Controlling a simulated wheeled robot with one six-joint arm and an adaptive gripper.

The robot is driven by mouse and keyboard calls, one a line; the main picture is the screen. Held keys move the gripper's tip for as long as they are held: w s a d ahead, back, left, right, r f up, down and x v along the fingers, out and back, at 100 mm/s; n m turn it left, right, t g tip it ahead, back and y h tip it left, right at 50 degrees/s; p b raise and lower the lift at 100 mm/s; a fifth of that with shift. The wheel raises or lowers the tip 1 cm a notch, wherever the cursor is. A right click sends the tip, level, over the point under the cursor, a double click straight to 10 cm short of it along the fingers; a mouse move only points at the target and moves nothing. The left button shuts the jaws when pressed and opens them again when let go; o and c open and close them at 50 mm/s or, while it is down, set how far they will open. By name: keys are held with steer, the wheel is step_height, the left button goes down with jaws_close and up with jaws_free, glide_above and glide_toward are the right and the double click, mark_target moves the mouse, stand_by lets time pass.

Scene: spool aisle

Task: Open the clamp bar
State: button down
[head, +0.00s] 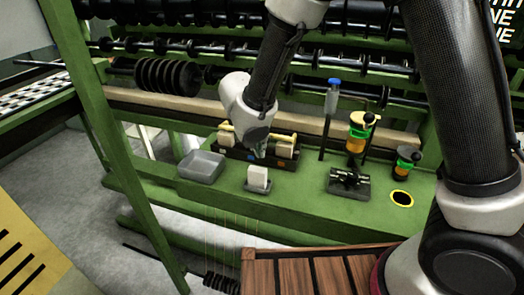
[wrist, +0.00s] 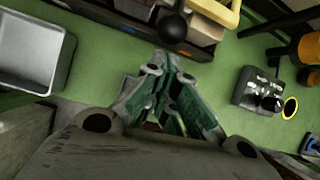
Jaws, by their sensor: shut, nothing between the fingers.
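The clamp bar (head: 284,137) is yellow and lies across a dark base (head: 230,152) with pale blocks, at the back of the green bench. Its right part shows at the top of the wrist view (wrist: 232,16). A black ball knob (wrist: 172,27) stands at the front of the clamp in the wrist view. My gripper (head: 260,153) is in front of the clamp's middle, shut and empty. In the wrist view its green-sided fingers (wrist: 167,62) point towards the knob, just below it in the picture. I cannot tell whether they touch. My arm hides part of the bar.
A grey tray (head: 201,166) is left of the clamp. A white block (head: 258,177) on a small stand is in front. A black fixture (head: 348,183), a blue-capped post (head: 332,97) and orange-green spools (head: 357,133) are right. Black rollers (head: 330,55) run behind.

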steer(key=x, duration=0.2)
steer(key=shift+w+f, duration=0.15)
steer(key=shift+f, duration=0.1)
